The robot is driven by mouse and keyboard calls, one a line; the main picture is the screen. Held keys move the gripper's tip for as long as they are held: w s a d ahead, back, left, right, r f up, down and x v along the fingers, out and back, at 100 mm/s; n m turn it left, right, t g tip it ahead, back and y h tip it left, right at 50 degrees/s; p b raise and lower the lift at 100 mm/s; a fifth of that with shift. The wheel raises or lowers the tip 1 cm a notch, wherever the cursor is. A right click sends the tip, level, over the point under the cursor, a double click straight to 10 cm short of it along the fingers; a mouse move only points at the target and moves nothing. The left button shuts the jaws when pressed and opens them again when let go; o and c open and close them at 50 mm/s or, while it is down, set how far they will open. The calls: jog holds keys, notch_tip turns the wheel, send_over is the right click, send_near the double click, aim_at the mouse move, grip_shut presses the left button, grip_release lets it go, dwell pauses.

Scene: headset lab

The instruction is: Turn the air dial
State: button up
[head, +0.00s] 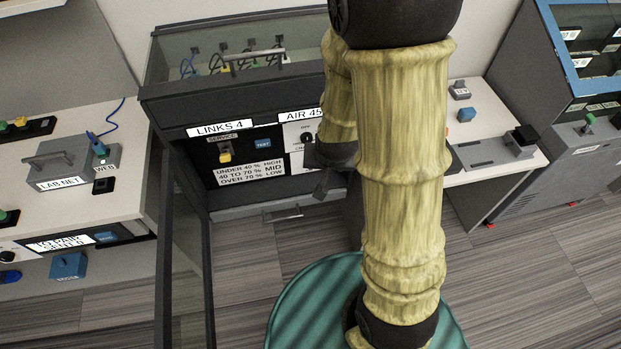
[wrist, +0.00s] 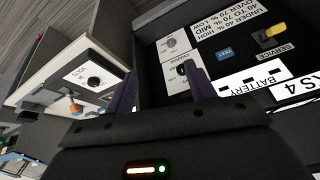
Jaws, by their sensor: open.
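My arm hides the plate's right part in the head view. I see no contact with the dial.
A second white plate with a knob (wrist: 172,43) adjoins the first. A yellow service switch (head: 224,154) and blue TEST button (head: 262,143) sit left of the dial. An open glass door (head: 186,250) juts out at left. Benches stand either side.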

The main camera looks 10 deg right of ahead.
jog(key=w+d+f+m+t+h+b, duration=0.1)
jog(key=w+d+f+t+h+b, duration=0.15)
jog(key=f+b, duration=0.7)
jog(key=w+d+f+m+t+h+b, duration=0.1)
jog(key=w+d+f+t+h+b, duration=0.2)
jog(key=f, duration=1.2)
jog(key=a+f+n+t+y+b, duration=0.5)
jog(key=f+n+t+b, duration=0.2)
jog(key=b, duration=0.4)
jog(key=shift+s+a+f, duration=0.15)
jog(key=shift+s+f, duration=0.25)
jog(key=shift+f, duration=0.2)
jog(key=shift+w+f+t, duration=0.1)
jog(key=shift+t, duration=0.15)
